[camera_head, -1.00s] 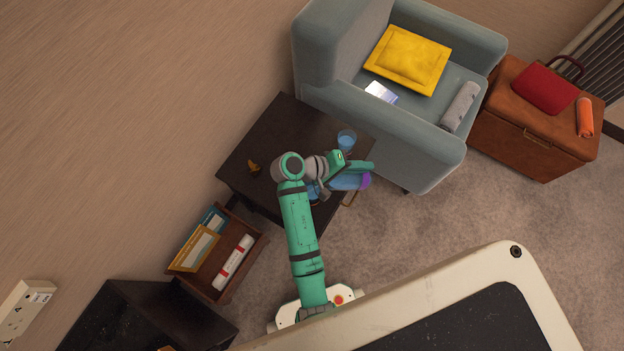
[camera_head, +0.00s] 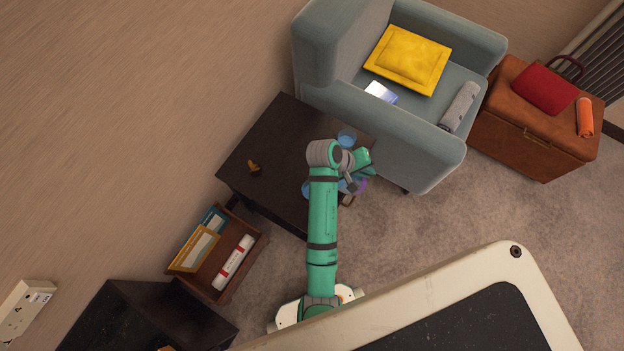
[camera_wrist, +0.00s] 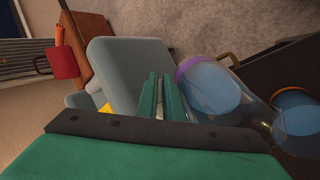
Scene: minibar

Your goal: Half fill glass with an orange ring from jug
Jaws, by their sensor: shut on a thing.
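A clear jug with a purple band (camera_wrist: 182,69) and blue liquid (camera_wrist: 212,88) is beside my fingers in the wrist view. In the head view it shows partly (camera_head: 361,186) behind my arm. My gripper (camera_wrist: 163,98) is shut on it, apparently at its handle; the grip itself is mostly hidden. The jug's clear end points toward the glass with an orange ring (camera_wrist: 297,98), cut by the right picture edge. Blue shows inside that glass, but I cannot tell its level. In the head view this glass (camera_head: 308,189) stands on the dark table, partly behind my arm.
Another blue-filled vessel (camera_head: 347,138) stands on the dark table (camera_head: 285,135) near the armchair (camera_head: 415,150). A small orange-brown object (camera_head: 254,168) lies at the table's left. An open drawer or box (camera_head: 232,262) is below left. The table's upper middle is clear.

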